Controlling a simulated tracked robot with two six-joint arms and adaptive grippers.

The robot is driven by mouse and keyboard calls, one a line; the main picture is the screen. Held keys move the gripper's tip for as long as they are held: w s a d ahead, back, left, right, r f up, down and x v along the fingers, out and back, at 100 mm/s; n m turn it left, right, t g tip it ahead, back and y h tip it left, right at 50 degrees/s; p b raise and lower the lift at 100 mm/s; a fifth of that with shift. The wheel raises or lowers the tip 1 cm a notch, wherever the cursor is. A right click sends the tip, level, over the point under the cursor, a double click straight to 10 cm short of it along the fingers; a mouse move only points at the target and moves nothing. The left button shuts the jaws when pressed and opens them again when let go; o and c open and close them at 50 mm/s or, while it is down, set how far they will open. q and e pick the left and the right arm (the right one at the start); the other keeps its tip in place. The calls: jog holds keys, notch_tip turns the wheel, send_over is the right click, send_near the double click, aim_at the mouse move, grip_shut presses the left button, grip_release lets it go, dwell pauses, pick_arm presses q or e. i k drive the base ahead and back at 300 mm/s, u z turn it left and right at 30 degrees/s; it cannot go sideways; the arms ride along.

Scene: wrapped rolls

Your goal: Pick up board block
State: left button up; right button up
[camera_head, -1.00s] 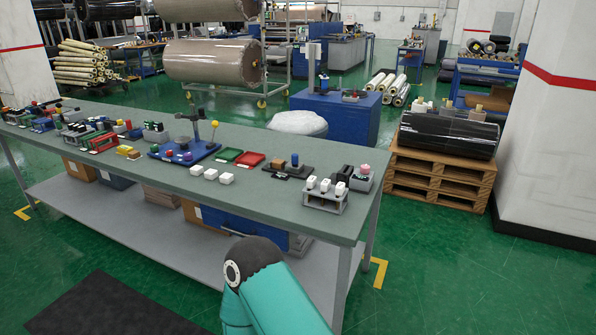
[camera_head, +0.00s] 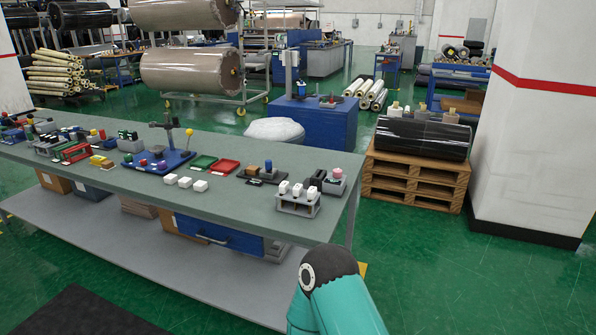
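A long grey-green workbench (camera_head: 240,215) crosses the left and middle of the head view, with many small parts on it. A dark flat board (camera_head: 260,174) lies near its right part, with a small brown block (camera_head: 252,171) and a blue peg on it. I cannot tell for sure which thing is the board block. Three white blocks (camera_head: 185,182) lie in a row at the front of the bench. A grey stand (camera_head: 298,204) holds white pieces near the right end. Neither gripper shows; only a teal link of my arm with a black joint is at the bottom.
A wooden pallet (camera_head: 415,185) with a black wrapped roll (camera_head: 423,138) stands right, beside a white pillar (camera_head: 530,150). The green floor at lower right is clear.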

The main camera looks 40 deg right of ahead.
aim_at(252, 170)
jog(key=z, duration=0.35)
jog(key=i, duration=1)
